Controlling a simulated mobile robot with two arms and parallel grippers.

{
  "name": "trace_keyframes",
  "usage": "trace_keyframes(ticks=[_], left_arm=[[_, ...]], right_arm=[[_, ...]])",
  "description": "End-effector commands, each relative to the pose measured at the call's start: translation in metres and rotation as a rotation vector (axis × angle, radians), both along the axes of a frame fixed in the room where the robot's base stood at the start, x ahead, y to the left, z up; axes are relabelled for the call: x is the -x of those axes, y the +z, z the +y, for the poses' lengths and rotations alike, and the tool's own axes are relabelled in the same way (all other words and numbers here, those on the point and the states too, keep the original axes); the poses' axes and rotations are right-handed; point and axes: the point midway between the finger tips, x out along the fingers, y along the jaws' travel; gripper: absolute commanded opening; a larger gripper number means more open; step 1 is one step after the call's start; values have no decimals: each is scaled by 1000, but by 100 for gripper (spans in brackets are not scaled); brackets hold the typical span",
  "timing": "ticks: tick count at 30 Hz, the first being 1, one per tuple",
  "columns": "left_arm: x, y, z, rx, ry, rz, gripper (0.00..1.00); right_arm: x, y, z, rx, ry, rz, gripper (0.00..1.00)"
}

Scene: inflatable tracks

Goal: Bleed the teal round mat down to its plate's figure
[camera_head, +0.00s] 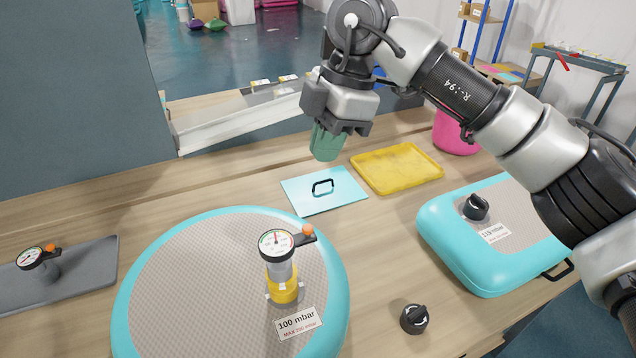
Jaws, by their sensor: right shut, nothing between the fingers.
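The teal round mat (240,240) lies on the wooden bench, with a grey textured top and teal rim. Its plate (298,322) reads 100 mbar, MAX 200 mbar. A gauge (277,243) with an orange button (307,231) stands upright at the mat's valve, on a yellow base (284,288). Its needle points roughly up; the reading is too small to tell. A black valve cap (414,319) lies on the bench to the right of the mat. My right gripper (338,126) is shut and empty above the back of the bench, away from the mat. My left gripper is out of view.
A green cup-like thing (327,143) shows under my right gripper, partly hidden. A teal board with a handle (324,190) and yellow tray (397,168) lie behind the mat. A teal rectangular mat (450,245) with a capped valve (475,207) is right; another gauge (32,258) is left.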

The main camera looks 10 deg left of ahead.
Motion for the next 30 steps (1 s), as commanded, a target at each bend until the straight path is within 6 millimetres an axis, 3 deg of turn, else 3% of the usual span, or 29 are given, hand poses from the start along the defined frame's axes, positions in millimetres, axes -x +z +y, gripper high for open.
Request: trace_keyframes(ticks=[18, 24, 30], left_arm=[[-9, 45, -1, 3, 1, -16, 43], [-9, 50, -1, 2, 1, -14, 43], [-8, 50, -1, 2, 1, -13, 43]], right_arm=[[14, -109, 22, 1, -1, 5, 0], [12, -127, 22, 0, 0, 1, 0], [12, -130, 22, 0, 0, 0, 0]])
